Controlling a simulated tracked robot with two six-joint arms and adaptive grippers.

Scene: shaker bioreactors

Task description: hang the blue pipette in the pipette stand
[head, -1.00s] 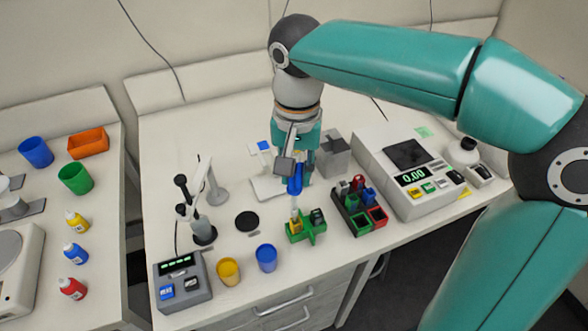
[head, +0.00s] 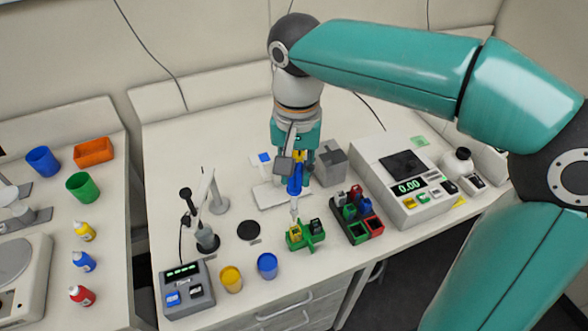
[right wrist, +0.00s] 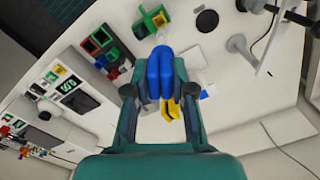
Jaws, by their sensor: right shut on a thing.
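My right gripper (head: 295,172) is shut on the blue pipette (head: 295,181) and holds it roughly upright above the bench, pale tip down, behind the green rack (head: 318,241). In the right wrist view the pipette (right wrist: 160,72) sits between the fingers of the gripper (right wrist: 158,95). A pale stand base (head: 268,197), which looks like the pipette stand, lies behind and left of the gripper, with a blue-marked panel (head: 264,158) above it. A yellow part (right wrist: 171,108) shows beyond the pipette; the gripper and arm hide much of the stand. My left gripper is not in view.
The green rack holds yellow and black pieces. Yellow (head: 231,279) and blue (head: 267,265) cups, a display box (head: 186,288) and a probe stand (head: 207,238) are to the left. A grey block (head: 330,163) stands behind.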

